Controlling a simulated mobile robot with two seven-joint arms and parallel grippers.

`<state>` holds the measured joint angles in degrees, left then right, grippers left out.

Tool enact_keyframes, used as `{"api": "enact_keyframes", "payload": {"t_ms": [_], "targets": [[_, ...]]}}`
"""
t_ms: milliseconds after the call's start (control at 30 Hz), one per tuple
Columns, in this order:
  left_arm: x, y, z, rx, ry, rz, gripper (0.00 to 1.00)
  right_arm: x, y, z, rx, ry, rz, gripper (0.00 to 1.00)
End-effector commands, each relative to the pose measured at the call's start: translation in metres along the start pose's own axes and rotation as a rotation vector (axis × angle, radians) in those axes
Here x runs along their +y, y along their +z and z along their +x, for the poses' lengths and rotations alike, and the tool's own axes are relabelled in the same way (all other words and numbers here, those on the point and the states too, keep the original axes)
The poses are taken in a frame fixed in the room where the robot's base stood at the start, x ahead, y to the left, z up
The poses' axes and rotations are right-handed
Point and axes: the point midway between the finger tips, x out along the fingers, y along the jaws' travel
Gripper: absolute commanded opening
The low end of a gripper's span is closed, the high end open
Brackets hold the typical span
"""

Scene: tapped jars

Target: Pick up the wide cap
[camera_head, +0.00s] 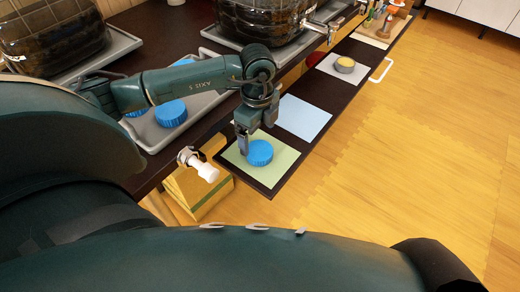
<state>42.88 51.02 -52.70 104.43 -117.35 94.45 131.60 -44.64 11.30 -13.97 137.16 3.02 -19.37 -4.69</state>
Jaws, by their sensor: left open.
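A wide blue cap (260,153) with a ribbed edge lies on a pale green mat (285,160) on the dark lower shelf. My left gripper (245,148) points down at the cap's left side, close to its rim. Its jaws are open, and one finger shows plainly. I cannot tell whether a finger touches the cap. Another blue cap (171,113) lies on a grey tray, with part of a further blue one (137,113) beside it. My right gripper is not in view.
A bare light blue mat (303,117) lies beyond the green one. Farther along, a grey and yellow round item (344,64) sits on a white mat. A white tap (203,168) juts out left of the green mat. Large dark jars stand behind; wooden floor lies right.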

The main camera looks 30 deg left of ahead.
Motion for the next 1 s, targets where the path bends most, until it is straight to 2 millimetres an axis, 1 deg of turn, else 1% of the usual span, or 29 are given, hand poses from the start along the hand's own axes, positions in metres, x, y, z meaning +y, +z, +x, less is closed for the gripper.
{"api": "enact_keyframes", "payload": {"t_ms": [33,167,267,533,600,767,800,867,1000], "targets": [[0.001,0.0,0.006,0.001,0.002,0.001,0.9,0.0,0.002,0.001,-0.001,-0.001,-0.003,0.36],[0.0,-0.001,0.011,0.002,0.0,0.002,0.9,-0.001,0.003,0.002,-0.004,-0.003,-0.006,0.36],[0.0,-0.001,0.019,0.001,0.001,0.002,0.9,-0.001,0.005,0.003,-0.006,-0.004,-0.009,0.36],[0.0,-0.004,0.058,0.002,0.001,0.002,0.9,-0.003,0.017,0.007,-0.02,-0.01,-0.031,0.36],[0.0,-0.004,0.062,0.003,0.0,0.002,0.9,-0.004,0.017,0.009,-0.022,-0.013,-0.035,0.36],[0.0,-0.004,0.061,0.003,-0.001,0.003,0.9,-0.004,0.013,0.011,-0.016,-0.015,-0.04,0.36],[0.0,-0.004,0.061,0.003,-0.001,0.003,0.89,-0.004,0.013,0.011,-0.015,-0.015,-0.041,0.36],[0.0,-0.004,0.061,0.003,-0.001,0.003,0.84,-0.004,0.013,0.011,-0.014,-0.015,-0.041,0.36],[0.0,-0.004,0.061,0.003,-0.001,0.003,0.73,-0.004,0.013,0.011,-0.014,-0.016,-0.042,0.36]]}}
